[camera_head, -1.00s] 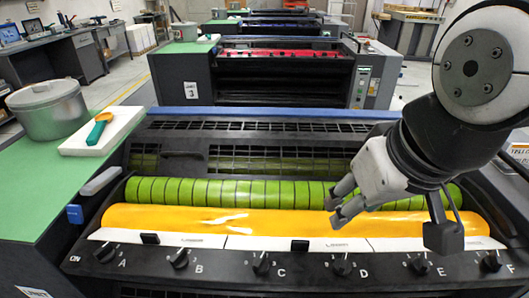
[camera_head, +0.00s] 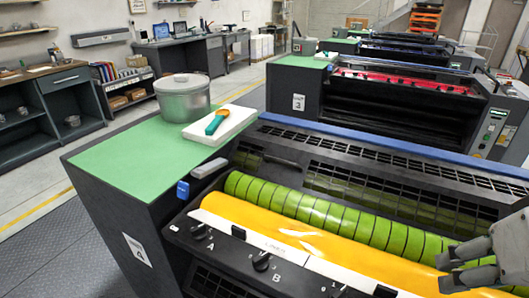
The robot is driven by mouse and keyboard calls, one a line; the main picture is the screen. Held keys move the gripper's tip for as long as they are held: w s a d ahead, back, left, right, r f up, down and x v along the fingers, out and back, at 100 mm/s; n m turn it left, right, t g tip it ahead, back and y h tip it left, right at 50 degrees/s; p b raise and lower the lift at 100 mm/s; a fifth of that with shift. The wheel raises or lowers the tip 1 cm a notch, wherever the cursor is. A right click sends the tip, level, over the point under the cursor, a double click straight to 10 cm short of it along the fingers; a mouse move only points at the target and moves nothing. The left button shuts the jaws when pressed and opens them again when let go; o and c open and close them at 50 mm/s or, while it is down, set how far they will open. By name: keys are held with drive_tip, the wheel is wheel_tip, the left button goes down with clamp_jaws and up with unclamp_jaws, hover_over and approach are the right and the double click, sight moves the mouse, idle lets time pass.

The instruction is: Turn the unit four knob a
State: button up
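The ink unit marked 4 (camera_head: 137,250) fills the front of the view. Its black knob A (camera_head: 200,231) is at the left end of the knob row, with the letter A beside it. Knob B (camera_head: 262,261) is to its right, and a further knob (camera_head: 337,290) is cut by the lower edge. My gripper (camera_head: 446,273) is at the lower right, over the yellow ink roller (camera_head: 330,243), well to the right of knob A. Its two fingers are apart with nothing between them. Part of it is cut off by the right edge.
A green top (camera_head: 115,160) left of the rollers carries a grey lidded pot (camera_head: 185,98) and a white slab (camera_head: 240,118) with a teal and orange tool (camera_head: 215,123). Unit 3 (camera_head: 298,102) stands behind. Open floor (camera_head: 40,215) lies left.

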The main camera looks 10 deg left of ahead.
drive_tip(key=shift+c, duration=1.3)
drive_tip(key=w+a+r+n+g+h+p, duration=0.1)
drive_tip(key=w+a+r+n+g+p, duration=0.1)
drive_tip(key=w+a+r+n, duration=0.45)
drive_tip(key=n+h+p, duration=0.2)
drive_tip(key=n+p, duration=0.1)
drive_tip(key=n, duration=1.9)
hover_over(197, 227)
drive_tip(key=s+a, duration=0.4)
wheel_tip(197, 227, down, 10)
drive_tip(key=shift+m+t, duration=0.25)
drive_tip(key=shift+t, duration=0.05)
drive_tip(key=p+x, duration=0.1)
drive_tip(key=x, duration=1.3)
drive_tip(key=shift+s+p, duration=0.15)
drive_tip(key=shift+p, duration=0.25)
